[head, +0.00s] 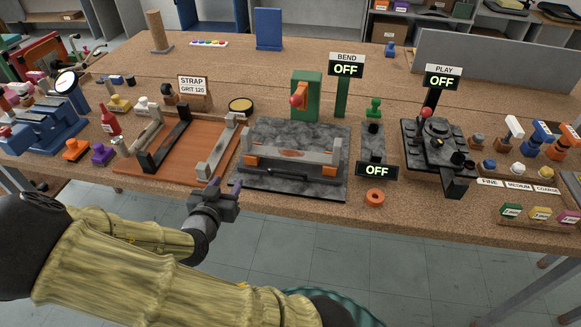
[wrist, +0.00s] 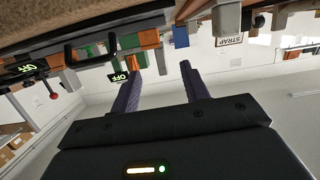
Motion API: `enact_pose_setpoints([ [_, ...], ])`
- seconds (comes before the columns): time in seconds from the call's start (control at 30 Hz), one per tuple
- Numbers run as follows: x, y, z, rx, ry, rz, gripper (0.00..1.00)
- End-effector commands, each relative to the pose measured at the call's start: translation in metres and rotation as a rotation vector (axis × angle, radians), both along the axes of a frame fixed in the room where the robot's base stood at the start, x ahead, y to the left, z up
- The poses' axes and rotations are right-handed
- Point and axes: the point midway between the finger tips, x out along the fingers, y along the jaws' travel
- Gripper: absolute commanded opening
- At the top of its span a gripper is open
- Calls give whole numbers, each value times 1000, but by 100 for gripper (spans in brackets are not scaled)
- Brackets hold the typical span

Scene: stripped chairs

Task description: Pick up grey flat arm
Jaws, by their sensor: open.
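A grey flat arm (head: 218,152), a long bar with a raised end, lies at the right side of an orange-brown board (head: 186,168) in the head view. A black arm (head: 168,142) and another pale grey bar (head: 141,137) lie left of it on the board. A further grey bar (head: 290,152) spans the dark stone plate. I cannot tell for sure which grey bar is meant. My gripper (head: 226,184) is open and empty, off the table's front edge just below the board. In the wrist view my gripper's fingers (wrist: 148,55) are apart with nothing between them.
The stone plate (head: 258,184) with its green lever stand (head: 306,96) is right of the board. A black device (head: 436,140) is farther right. A red bottle (head: 110,121) and small coloured pieces stand left. The back of the table (head: 220,62) has free room.

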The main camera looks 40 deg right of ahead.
Motion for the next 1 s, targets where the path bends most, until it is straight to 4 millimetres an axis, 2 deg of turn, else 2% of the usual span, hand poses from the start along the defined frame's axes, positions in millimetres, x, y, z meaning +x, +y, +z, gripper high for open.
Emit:
enact_pose_setpoints([
  [0.03,0,3,-4,-61,-55,0,45],
  [0.2,-1,5,16,-151,-165,-12,45],
  [0.57,1,2,18,-151,-165,-14,45],
  [0.67,7,-6,18,-152,-164,-16,45],
  [1.0,44,-50,18,-153,-163,-17,45],
])
